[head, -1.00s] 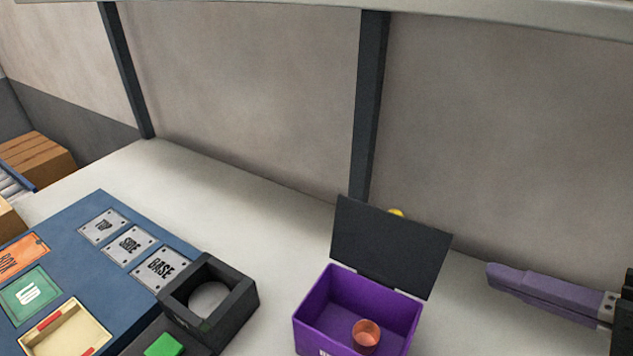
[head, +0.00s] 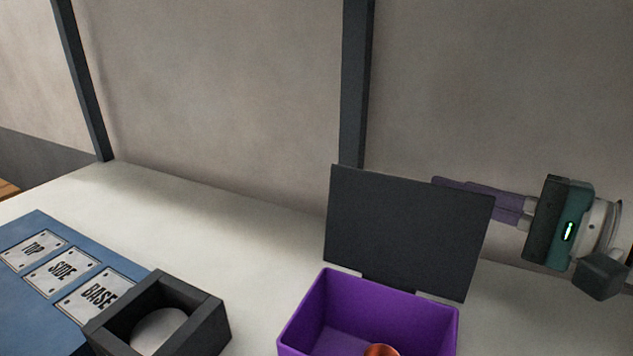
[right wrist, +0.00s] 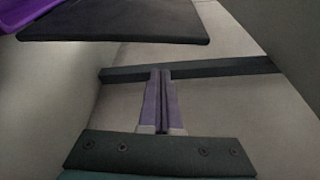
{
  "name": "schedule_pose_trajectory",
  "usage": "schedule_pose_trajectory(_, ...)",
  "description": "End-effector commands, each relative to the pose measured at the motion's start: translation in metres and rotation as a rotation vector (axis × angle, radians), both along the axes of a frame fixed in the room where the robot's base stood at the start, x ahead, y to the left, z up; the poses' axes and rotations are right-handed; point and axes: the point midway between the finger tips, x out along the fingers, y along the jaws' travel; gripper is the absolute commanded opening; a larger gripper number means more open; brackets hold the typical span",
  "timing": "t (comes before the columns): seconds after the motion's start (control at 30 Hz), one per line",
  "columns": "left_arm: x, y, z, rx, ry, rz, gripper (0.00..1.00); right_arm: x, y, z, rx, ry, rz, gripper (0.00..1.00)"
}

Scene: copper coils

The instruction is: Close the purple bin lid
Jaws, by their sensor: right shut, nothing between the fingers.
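The purple bin (head: 325,312) stands on the table at the bottom of the head view, and its near part is cut off by the frame edge. Its dark grey lid (head: 405,230) is open and stands up at the bin's back edge. A copper coil (head: 382,350) lies inside the bin, partly cut off. My right gripper (head: 440,183) is shut and empty, with its purple fingertips partly behind the lid's upper right edge. In the right wrist view the fingers (right wrist: 160,75) are together, and the lid (right wrist: 130,20) and a purple bin corner (right wrist: 30,10) show above. My left gripper is not in view.
A blue board (head: 30,300) with TOP, SIDE and BASE plates (head: 62,272) lies further left. The table (head: 200,205) is clear behind these. A wall with dark posts (head: 355,80) rises behind the table.

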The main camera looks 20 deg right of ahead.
Motion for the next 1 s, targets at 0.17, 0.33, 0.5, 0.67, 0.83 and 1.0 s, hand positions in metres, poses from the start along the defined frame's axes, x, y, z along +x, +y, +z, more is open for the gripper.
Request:
schedule_pose_trajectory(0.17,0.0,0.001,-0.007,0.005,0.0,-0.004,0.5,0.022,0.009,-0.002,0.002,-0.004,-0.001,0.0)
schedule_pose_trajectory(0.33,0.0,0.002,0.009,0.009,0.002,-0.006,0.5,0.014,0.024,0.005,0.005,0.005,0.001,0.0)
schedule_pose_trajectory(0.5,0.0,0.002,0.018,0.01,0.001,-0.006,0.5,0.003,0.035,0.007,0.003,0.004,0.0,0.0)
schedule_pose_trajectory(0.67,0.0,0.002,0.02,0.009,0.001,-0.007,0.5,-0.002,0.04,0.007,0.0,0.002,0.0,0.0)
schedule_pose_trajectory(0.83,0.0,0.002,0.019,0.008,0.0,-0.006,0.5,-0.002,0.04,0.006,-0.002,0.001,0.0,0.0)
schedule_pose_trajectory(1.0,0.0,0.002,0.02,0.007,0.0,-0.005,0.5,-0.002,0.04,0.007,-0.001,0.001,0.0,0.0)
